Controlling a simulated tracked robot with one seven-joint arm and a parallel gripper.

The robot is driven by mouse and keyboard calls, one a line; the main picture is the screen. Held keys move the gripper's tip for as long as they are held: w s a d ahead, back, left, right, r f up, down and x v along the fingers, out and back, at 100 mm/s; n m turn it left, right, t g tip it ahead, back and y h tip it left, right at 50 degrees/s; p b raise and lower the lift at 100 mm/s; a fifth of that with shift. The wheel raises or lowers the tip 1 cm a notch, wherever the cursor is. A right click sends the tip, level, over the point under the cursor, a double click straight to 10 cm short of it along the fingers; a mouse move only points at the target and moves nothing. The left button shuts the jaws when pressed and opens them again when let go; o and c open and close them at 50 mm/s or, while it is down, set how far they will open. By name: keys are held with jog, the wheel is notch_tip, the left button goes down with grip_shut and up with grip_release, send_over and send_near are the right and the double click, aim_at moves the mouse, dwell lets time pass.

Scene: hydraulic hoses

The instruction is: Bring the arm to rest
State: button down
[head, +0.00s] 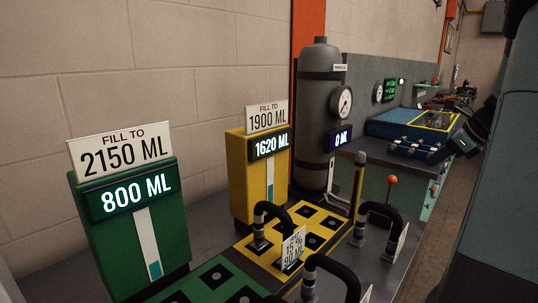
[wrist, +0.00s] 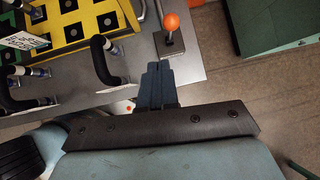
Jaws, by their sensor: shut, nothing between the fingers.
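My gripper (wrist: 155,68) shows in the wrist view with its dark fingers together and nothing between them. Its fingertips appear over the edge of the grey bench (wrist: 190,70), below the orange-knobbed lever (wrist: 170,22) in the picture. I cannot tell its height above the bench. No hose is in its fingers. A teal part of my arm fills the right side of the head view, and I cannot make out the fingers clearly there.
A green unit (head: 130,235) reads 800 ML and a yellow unit (head: 255,180) reads 1620 ML. A grey cylinder (head: 319,110) stands behind. Black hoses (head: 380,212) arch over the bench beside yellow and green socket panels. Open floor (wrist: 250,85) lies right of the bench.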

jog(key=s+a+r+n+g+h, duration=0.1)
jog(key=s+a+n, duration=0.3)
jog(key=a+n, duration=0.4)
jog(key=s+a+r+n+g+h, duration=0.1)
jog(key=s+a+n, duration=0.3)
jog(key=a, duration=0.7)
jog(key=s+a+f+n+t+h, duration=0.1)
jog(key=s+a+f+n+h, duration=0.1)
jog(key=s+a+n, duration=0.7)
jog(key=shift+s+f+n, duration=0.35)
jog(key=shift+s+n, duration=0.55)
jog(key=shift+n, duration=2.7)
